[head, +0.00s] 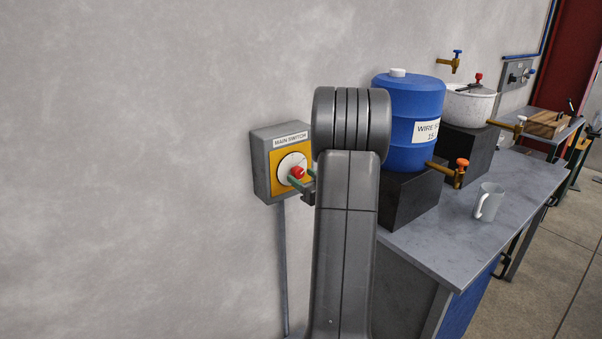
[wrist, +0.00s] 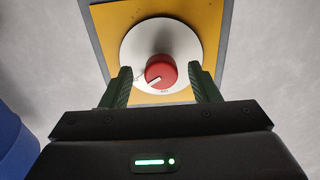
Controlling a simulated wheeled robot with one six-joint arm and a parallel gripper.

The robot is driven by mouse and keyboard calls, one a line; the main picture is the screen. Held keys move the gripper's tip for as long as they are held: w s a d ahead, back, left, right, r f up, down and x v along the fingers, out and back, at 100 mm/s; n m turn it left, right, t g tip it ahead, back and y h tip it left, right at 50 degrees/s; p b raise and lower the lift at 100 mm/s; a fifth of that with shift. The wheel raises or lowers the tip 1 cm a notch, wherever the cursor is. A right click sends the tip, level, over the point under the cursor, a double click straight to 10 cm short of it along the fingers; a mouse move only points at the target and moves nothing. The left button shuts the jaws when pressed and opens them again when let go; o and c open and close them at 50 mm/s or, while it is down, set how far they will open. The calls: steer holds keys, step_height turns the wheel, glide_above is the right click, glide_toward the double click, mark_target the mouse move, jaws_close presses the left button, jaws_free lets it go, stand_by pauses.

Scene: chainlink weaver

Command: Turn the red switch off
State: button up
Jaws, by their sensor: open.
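The red switch (head: 297,172) is a round red knob on a white dial, on the yellow face of a grey wall box labelled MAIN SWITCH (head: 262,170). In the wrist view the red knob (wrist: 160,72) has a white pointer line aimed to the lower left. My gripper (head: 301,181) is at the dial, its green fingers apart. In the wrist view my gripper (wrist: 163,88) has one finger on each side of the knob, with gaps visible, so it is not clamped on it. My arm hides part of the box's right side in the head view.
A blue barrel (head: 407,120) with an orange-handled tap stands on a dark block to the right. A white mug (head: 489,203) is on the grey bench (head: 450,225). A white pot (head: 470,106) stands farther back. The wall left of the box is clear.

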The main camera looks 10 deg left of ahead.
steer(key=shift+x, duration=0.85)
steer(key=shift+s+r, duration=0.1)
steer(key=c, duration=1)
